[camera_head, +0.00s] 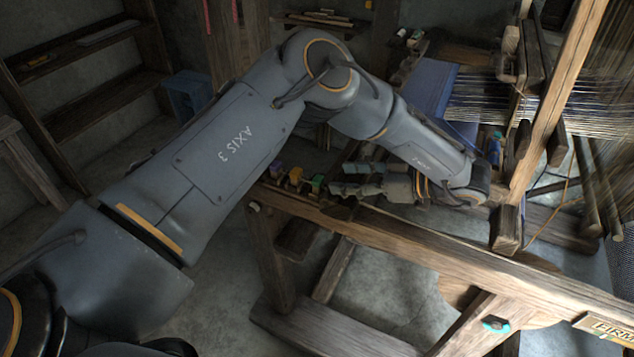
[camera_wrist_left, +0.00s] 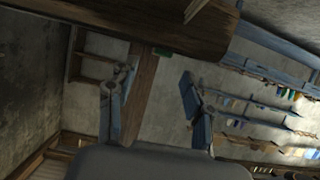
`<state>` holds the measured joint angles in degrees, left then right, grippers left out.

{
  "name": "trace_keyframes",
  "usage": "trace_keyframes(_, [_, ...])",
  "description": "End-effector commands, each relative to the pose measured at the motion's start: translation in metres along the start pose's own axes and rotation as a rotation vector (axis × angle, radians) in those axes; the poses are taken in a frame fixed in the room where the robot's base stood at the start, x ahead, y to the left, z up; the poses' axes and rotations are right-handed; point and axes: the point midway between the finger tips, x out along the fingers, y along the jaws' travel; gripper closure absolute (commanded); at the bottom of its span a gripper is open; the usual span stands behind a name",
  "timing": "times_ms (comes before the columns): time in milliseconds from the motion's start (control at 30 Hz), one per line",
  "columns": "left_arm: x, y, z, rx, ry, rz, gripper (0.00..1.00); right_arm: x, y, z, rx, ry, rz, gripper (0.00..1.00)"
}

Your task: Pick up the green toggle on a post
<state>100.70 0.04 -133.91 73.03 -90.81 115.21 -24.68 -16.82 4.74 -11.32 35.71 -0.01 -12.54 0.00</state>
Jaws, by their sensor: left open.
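A small green piece (camera_head: 316,183), which looks like the green toggle, sits on the wooden loom beam in the head view, in a row with yellow and purple ones. My left gripper (camera_head: 338,178) comes in from the right along the beam; its fingertips are close to the green piece, and I cannot tell whether they touch it. In the left wrist view the left gripper (camera_wrist_left: 155,84) is open with nothing between its fingers. A small dark green patch (camera_wrist_left: 162,51) shows ahead of the fingers, by the wooden post. My right gripper is not in view.
A yellow piece (camera_head: 296,174) and a purple piece (camera_head: 277,169) stand left of the green one. The loom's long beam (camera_head: 440,252) runs below the gripper. Stretched threads (camera_head: 500,97) and an upright post (camera_head: 560,90) are at the right. A wooden shelf (camera_head: 85,90) stands back left.

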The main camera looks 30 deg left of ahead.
Motion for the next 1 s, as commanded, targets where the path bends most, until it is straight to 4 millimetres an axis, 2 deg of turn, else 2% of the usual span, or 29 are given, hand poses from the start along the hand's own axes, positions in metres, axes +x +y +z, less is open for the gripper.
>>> trace_keyframes(100, [0.012,-0.001,0.001,0.002,-0.002,-0.001,0.49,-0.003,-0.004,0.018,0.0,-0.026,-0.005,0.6])
trace_keyframes(167, [0.014,-0.001,0.0,0.001,-0.002,0.0,0.49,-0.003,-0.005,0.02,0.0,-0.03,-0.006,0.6])
trace_keyframes(333, [0.025,-0.003,-0.002,0.002,0.0,-0.001,0.49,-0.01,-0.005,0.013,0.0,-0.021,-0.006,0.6])
trace_keyframes(600, [0.063,-0.008,0.0,0.001,-0.001,-0.001,0.49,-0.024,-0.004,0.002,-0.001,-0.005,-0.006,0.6])
trace_keyframes(833, [0.067,-0.008,0.002,0.001,-0.002,0.0,0.49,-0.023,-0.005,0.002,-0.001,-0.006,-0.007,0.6])
trace_keyframes(867, [0.066,-0.008,0.002,0.001,-0.002,0.0,0.53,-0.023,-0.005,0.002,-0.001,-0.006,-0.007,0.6])
trace_keyframes(1000, [0.066,-0.008,0.002,0.001,-0.002,0.0,0.82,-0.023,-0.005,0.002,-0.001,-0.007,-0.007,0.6])
